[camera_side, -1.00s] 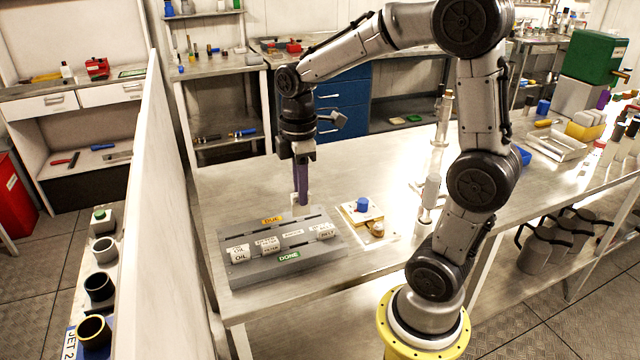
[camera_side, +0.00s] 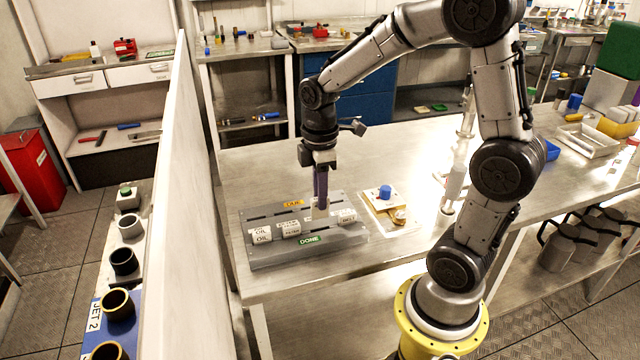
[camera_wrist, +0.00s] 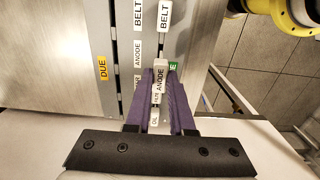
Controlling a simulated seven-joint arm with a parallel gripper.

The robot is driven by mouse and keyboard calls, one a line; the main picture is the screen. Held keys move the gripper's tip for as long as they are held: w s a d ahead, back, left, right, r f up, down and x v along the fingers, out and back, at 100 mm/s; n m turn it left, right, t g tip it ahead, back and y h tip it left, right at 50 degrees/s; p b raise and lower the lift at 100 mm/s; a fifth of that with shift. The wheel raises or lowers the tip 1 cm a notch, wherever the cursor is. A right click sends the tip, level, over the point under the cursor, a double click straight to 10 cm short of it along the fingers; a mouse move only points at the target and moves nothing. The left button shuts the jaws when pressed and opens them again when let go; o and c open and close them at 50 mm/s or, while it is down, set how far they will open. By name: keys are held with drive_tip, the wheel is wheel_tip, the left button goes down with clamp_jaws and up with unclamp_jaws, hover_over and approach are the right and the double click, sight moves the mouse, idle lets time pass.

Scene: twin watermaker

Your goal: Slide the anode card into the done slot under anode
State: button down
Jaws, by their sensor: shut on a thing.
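The anode card (camera_wrist: 159,80), white and marked ANODE, is between the purple fingers of my gripper (camera_wrist: 160,76) in the wrist view. In the side view my gripper (camera_side: 320,197) points down at the grey card rack (camera_side: 262,262), with the pale card (camera_side: 320,212) under its fingertips. The card is upright over the front row, between the filter card (camera_side: 290,229) and the belt card (camera_side: 346,216). Its lower edge is hidden, so I cannot tell how deep it sits. The anode label (camera_wrist: 137,72) is on the rack beside it. The green DONE sign (camera_side: 309,240) is at the front.
The oil card (camera_side: 262,235) stands at the left of the front row. The orange DUE sign (camera_side: 293,204) marks the back row, whose slot looks empty. A small board with a blue knob (camera_side: 385,191) lies right of the rack. A white partition (camera_side: 190,180) stands left of the bench.

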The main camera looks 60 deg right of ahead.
sight(320, 214)
drive_tip(key=shift+f, duration=1)
drive_tip(key=shift+f, duration=1.9)
idle(0.7)
drive_tip(key=c, duration=0.7)
unclamp_jaws()
wheel_tip(320, 214, up, 14)
drive_tip(key=shift+f, duration=0.1)
